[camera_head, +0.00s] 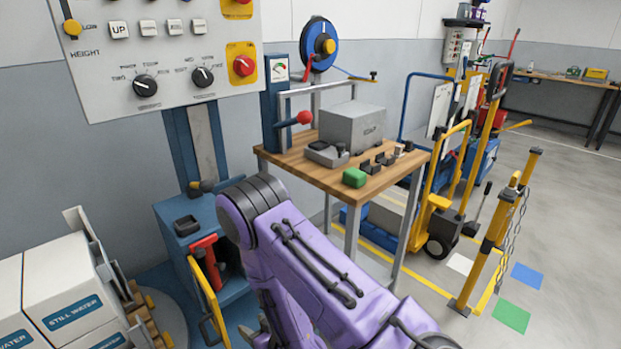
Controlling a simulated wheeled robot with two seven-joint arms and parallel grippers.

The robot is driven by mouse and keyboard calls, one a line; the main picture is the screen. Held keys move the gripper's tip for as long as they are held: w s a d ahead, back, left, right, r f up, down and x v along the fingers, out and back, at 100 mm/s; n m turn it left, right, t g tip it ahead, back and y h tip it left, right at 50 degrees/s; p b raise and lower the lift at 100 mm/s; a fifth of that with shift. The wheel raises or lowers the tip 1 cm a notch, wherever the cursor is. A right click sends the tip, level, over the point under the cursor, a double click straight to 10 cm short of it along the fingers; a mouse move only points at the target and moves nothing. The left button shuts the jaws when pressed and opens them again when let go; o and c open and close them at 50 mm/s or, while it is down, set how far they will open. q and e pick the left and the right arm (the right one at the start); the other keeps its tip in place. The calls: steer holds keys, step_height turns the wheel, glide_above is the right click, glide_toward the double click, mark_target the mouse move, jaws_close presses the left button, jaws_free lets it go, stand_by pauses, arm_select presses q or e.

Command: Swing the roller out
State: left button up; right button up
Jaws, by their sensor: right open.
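A blue carriage (182,232) sits low on an upright blue mast at the left. A red bracket (208,258) is on its front, with a yellow bar-like frame (207,300) beside it. I cannot tell for sure which part is the roller; it may be at this frame, partly hidden. My purple right arm crosses the lower middle and covers part of the carriage's right side. My right gripper (257,332) shows only in part, dark, at the bottom edge, right of the yellow frame. It is open, and I see nothing between its fingers. My left gripper is out of view.
A control panel (160,50) with dials and buttons hangs above the carriage. White still-water boxes (65,285) stand at the lower left. A wooden-topped bench (290,160) with a grey box and green block is behind my arm.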

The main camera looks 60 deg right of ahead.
steer(key=s+a+f+m+g+p, duration=0.1)
steer(key=s+g, duration=0.3)
steer(key=s, duration=0.5)
steer(key=s+a+f+m+g+h+p, duration=0.1)
steer(key=s+a+f+g+p, duration=0.1)
steer(key=s, duration=0.7)
steer(key=f+g+p, duration=0.1)
steer(key=g+p, duration=0.1)
steer(key=shift+f+p, duration=0.15)
steer(key=shift+p, duration=0.15)
